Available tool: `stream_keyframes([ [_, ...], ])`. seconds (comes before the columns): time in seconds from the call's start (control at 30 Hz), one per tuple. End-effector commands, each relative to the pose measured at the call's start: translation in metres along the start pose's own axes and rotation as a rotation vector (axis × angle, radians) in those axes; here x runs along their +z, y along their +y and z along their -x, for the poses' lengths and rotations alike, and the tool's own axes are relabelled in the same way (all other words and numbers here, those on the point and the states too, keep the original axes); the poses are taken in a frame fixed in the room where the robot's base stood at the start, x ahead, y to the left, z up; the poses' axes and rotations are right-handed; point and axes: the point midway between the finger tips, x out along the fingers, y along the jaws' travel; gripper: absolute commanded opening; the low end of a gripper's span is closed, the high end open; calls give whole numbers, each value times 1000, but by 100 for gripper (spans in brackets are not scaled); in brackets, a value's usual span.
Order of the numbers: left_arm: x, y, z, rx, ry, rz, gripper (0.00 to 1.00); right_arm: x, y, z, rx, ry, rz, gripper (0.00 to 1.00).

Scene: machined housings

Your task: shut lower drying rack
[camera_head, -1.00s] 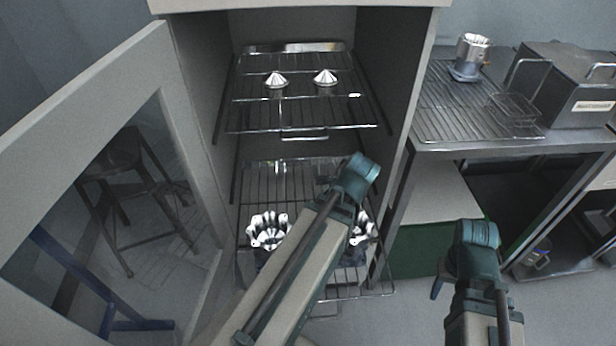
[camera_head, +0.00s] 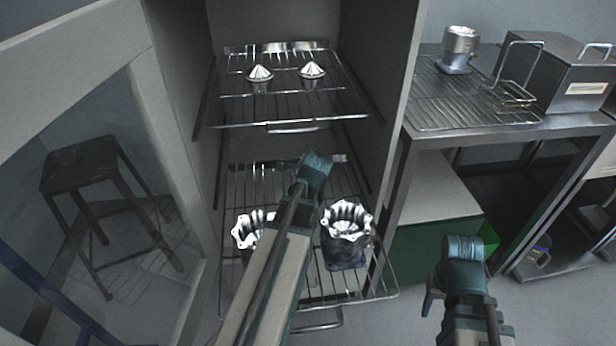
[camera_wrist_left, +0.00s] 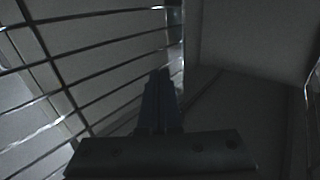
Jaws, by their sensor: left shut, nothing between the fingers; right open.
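The lower drying rack (camera_head: 372,297) is a wire shelf in the open cabinet, sticking out further forward than the upper rack. A handle loop (camera_head: 318,325) hangs at its front. Two dark housings with bright toothed rims, one on the right (camera_head: 346,248) and one on the left (camera_head: 246,232), stand on it; my left arm partly covers the left one. My left arm reaches over the rack; its fingers are hidden in the head view. In the left wrist view my left gripper (camera_wrist_left: 160,75) is shut and empty beside wire bars (camera_wrist_left: 75,52). My right gripper (camera_head: 430,303) is open and empty, right of the rack.
The upper rack (camera_head: 290,108) carries two small bright cones. The cabinet door (camera_head: 165,130) stands open at left, a stool (camera_head: 85,165) showing through its pane. At right, a metal table (camera_head: 420,130) holds a housing (camera_head: 459,50) and a grey box (camera_head: 560,75); a green bin (camera_head: 420,245) is below.

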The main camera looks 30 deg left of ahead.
Motion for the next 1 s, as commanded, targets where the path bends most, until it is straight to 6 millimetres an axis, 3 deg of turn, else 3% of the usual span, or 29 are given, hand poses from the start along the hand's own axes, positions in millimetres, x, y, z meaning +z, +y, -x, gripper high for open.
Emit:
stream_keyframes([
  [0.07, 0, 2, -22, 0, -1, 0, 0, -1, -2, -16, 0, 0, 0, 50],
  [0.3, -1, -22, -40, 0, 0, 0, 0, -1, -1, -11, 0, 0, 0, 50],
  [1.0, 0, -32, -51, 0, -1, 0, 0, -1, -1, -11, 0, 0, 0, 50],
])
